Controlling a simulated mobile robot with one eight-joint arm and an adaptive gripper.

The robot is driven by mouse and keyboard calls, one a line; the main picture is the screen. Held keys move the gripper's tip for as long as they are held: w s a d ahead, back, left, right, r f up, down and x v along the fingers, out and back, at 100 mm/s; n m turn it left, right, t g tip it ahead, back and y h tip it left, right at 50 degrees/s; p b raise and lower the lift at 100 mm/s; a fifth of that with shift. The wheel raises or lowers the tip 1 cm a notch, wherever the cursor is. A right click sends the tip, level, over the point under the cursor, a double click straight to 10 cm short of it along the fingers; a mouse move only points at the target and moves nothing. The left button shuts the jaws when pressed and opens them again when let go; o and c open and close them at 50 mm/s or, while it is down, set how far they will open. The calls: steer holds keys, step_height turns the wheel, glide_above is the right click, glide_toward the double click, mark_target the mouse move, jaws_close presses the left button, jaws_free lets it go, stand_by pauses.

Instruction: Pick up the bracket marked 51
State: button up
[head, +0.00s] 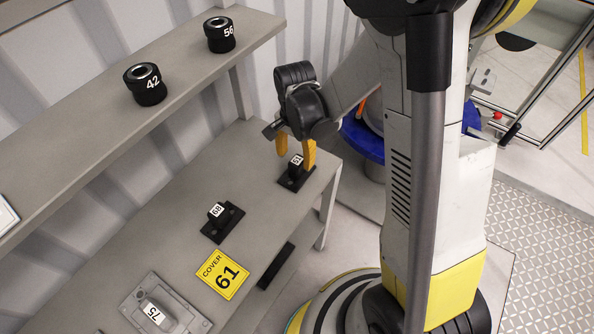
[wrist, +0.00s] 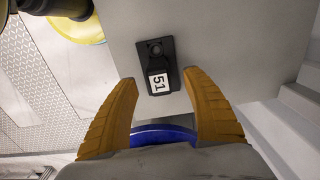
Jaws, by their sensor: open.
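The bracket marked 51 (head: 295,175) is a small black block on a flat black base, with a white label. It lies on the grey bench at its far end in the head view. In the wrist view the bracket (wrist: 157,66) lies just beyond the fingertips, roughly centred between them, its label facing me. My gripper (head: 296,145) has two yellow fingers. It hangs over the bracket, open and empty. In the wrist view the open fingertips (wrist: 160,82) are spread wider than the bracket. I cannot tell the exact height gap.
On the bench (head: 178,225) lie a black bracket marked 68 (head: 222,222), a yellow cover plate 61 (head: 222,275) and a grey handled part marked 75 (head: 165,308). A shelf above carries black cylinders marked 42 (head: 146,84) and 56 (head: 220,35). A blue object (head: 362,140) stands beyond the bench.

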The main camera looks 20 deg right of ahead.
mark_target(297, 160)
steer(key=f, duration=0.1)
steer(key=f+b, duration=0.1)
steer(key=f, duration=0.2)
steer(key=shift+w+d+b, duration=0.1)
steer(key=shift+d+b, duration=0.15)
steer(key=shift+b, duration=0.1)
jaws_close()
steer(key=shift+r, duration=0.1)
